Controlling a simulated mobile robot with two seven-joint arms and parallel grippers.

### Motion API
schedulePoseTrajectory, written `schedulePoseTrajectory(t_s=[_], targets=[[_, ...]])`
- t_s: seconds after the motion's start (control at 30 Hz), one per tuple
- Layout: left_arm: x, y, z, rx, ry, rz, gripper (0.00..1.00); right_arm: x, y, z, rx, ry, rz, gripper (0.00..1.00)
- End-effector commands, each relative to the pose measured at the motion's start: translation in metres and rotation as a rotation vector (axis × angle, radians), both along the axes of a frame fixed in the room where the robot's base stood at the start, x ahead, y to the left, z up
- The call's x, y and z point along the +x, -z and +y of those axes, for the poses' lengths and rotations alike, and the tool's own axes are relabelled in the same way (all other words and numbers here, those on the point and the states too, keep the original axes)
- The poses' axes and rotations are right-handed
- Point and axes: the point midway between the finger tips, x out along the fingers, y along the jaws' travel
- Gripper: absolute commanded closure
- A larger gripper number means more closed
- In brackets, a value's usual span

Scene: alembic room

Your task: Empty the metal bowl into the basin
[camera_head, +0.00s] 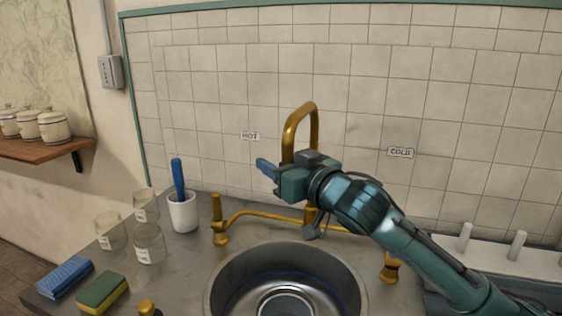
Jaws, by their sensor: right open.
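The basin (223,280) is a round steel sink set into the grey counter, at the bottom centre and cut off by the lower edge. A round metal shape (285,303) shows at its bottom; I cannot tell whether it is a drain or the metal bowl. No metal bowl shows clearly elsewhere. My right gripper (270,173) is open, above and behind the basin, in front of the brass spout, with a blue fingertip pointing left. Nothing shows between its fingers. My left gripper is out of view.
A brass tap (290,135) stands behind the basin. A white rack (490,255) with pegs is at right.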

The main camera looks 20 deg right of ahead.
Motion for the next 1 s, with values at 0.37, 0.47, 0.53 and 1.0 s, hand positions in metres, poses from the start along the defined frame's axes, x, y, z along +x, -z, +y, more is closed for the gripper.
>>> schedulePoseTrajectory(t_s=[0.37, 0.47, 0.53, 1.0], targets=[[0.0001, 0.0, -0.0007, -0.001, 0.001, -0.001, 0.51, -0.0003, 0.0, -0.0002, 0.0, 0.0, 0.0, 0.69], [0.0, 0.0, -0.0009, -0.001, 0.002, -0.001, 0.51, -0.0003, 0.0, -0.0003, 0.0, 0.0, 0.0, 0.78], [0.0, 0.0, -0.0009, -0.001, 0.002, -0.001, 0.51, -0.0004, 0.0, -0.0004, 0.0, 0.0, 0.0, 0.83], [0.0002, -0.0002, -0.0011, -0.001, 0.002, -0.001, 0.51, -0.0003, 0.0001, 0.0001, 0.001, 0.001, 0.0, 1.0]])
